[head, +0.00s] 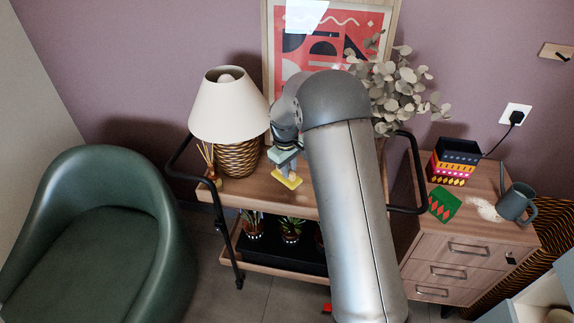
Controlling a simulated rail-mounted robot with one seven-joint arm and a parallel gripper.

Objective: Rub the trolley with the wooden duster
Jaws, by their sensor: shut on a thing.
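The trolley (236,194) has a wooden top, black tubular handles at both ends and a lower shelf. My gripper (286,163) is above the middle of the trolley top, to the right of the lamp. It is shut on the wooden duster (289,181), a small block with a yellow face showing below the fingers. The duster is at or just above the top; I cannot tell whether it touches. My grey arm crosses the front and hides the middle-right part of the trolley.
A cream lamp (228,108) with a woven base and a reed diffuser (209,163) stand on the trolley's left. Leafy stems (400,90) and a framed picture (330,40) are behind. A green armchair (95,235) is left; a drawer cabinet (450,255) with a watering can (515,202) is right.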

